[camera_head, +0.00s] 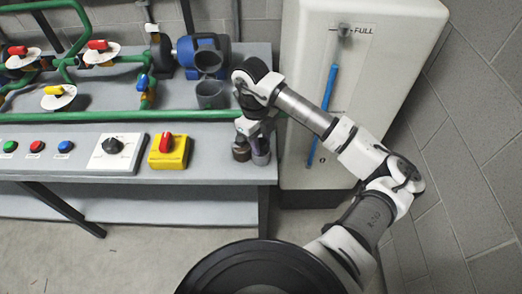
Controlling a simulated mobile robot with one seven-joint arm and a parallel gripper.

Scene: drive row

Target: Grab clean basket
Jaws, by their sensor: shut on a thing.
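Two small cylindrical baskets stand side by side at the right end of the grey bench. The left one is brownish (241,152) and looks dirty. The right one is cleaner grey (261,156), and I take it for the clean basket. My gripper (259,137) points down over the right one and is shut on its upper part. The fingers and wrist hide the tops of both baskets. I cannot tell whether the held basket is lifted off the bench.
A blue pump (203,50) with an open grey strainer housing (211,95) stands behind left. A green pipe (190,116) crosses the bench. A yellow switch box (168,152) sits at the front. A white tank (350,90) and a block wall (470,150) are close on the right.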

